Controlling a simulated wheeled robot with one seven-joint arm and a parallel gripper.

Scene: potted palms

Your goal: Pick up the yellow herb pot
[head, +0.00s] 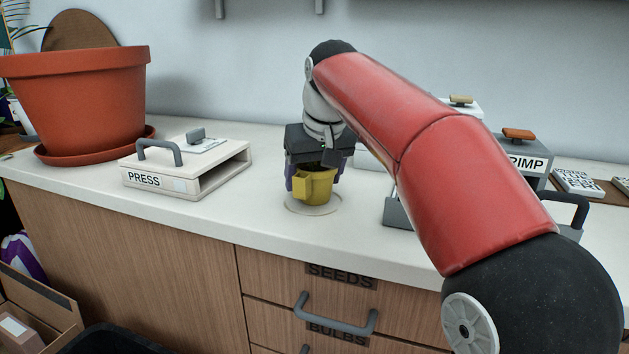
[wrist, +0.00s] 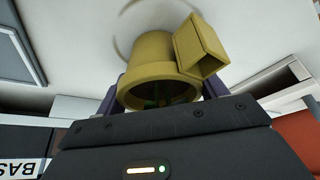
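The yellow herb pot (head: 318,188) is upright on or just above a pale round disc (head: 330,209) on the counter; I cannot tell whether it touches. It has a square spout-like box on its side. My gripper (head: 315,177) points down over it, with purple fingers on both sides of the pot. In the wrist view the pot (wrist: 150,57) fills the space between the fingertips (wrist: 163,87), which look pressed against its rim. A little green shows inside its dark mouth. The gripper's body hides part of the rim.
A cream PRESS box (head: 160,184) with a grey handle stands left on the white counter (head: 240,215). A large terracotta pot (head: 80,100) is farther left. Drawers with handles (head: 335,318) are below.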

